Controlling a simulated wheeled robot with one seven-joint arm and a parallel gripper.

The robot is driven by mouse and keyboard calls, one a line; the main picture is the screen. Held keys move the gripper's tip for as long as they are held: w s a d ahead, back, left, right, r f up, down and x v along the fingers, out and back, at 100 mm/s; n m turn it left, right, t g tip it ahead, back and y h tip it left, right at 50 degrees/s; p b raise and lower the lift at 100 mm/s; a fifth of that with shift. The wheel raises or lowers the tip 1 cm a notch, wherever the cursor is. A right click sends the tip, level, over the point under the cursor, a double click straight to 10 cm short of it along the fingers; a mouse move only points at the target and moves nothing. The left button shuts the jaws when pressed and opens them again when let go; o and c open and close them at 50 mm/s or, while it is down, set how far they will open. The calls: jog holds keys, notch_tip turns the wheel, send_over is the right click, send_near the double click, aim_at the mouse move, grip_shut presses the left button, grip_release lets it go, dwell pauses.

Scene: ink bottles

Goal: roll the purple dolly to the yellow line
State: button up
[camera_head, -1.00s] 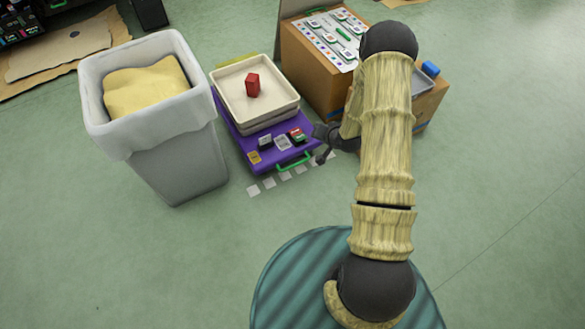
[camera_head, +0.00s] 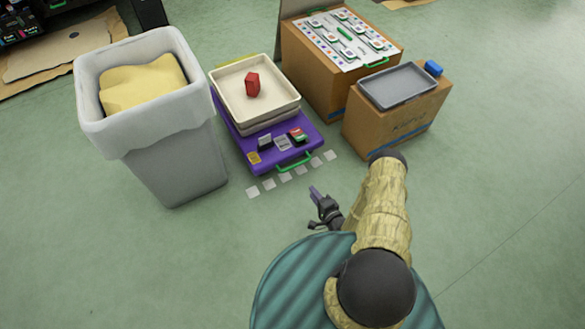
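The purple dolly (camera_head: 308,145) stands on the floor at the picture's upper middle. It has a green handle (camera_head: 294,163) at its near edge and carries stacked cream trays (camera_head: 285,98) with a red block (camera_head: 253,84) inside. Several small items lie on its bare front part. A yellow strip (camera_head: 236,60), which may be the yellow line, shows just behind the dolly, partly hidden by the trays. My gripper (camera_head: 312,208) is in front of and to the right of the dolly, apart from the handle. Its fingers are spread and nothing shows between them.
A white bin (camera_head: 172,160) stands close on the dolly's left. Cardboard boxes stand on its right, one with a board (camera_head: 345,38), the other with a grey tray (camera_head: 398,86). White squares (camera_head: 269,184) mark the floor before the dolly. The near floor is clear.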

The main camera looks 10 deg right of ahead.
aim_at(292, 167)
jog(key=shift+w, duration=0.15)
jog(key=b+x, duration=0.7)
jog(key=x, duration=0.9)
jog(key=shift+w+a+f+b, duration=0.15)
jog(key=shift+w+a+b, duration=0.05)
jog(key=shift+w+b, duration=0.1)
jog(key=shift+w+a, duration=0.15)
jog(key=shift+w, duration=0.1)
grip_shut()
